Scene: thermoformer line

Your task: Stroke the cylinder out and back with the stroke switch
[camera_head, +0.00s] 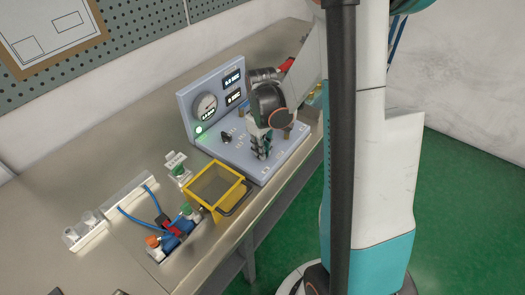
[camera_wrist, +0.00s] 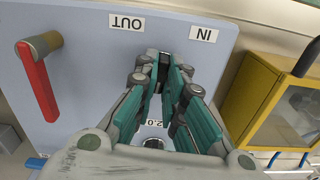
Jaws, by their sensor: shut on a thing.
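The light blue-grey panel (camera_head: 229,151) of the test rig stands on the bench, with its base plate under my gripper (camera_head: 262,145). In the wrist view my gripper (camera_wrist: 164,76) points down at this plate. Its teal-padded fingers are shut on the dark stroke switch (camera_wrist: 162,62), which is mostly hidden between the fingertips. An OUT label (camera_wrist: 127,22) and an IN label (camera_wrist: 203,34) lie on either side, upside down in this view. The switch appears between them; I cannot tell its exact position. I cannot make out the cylinder.
A red lever (camera_wrist: 38,82) on a brass fitting stands beside the fingers. The upright panel has a round gauge (camera_head: 204,107), two displays and a lit green lamp (camera_head: 198,130). A yellow-framed box (camera_head: 213,203) stands close by.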

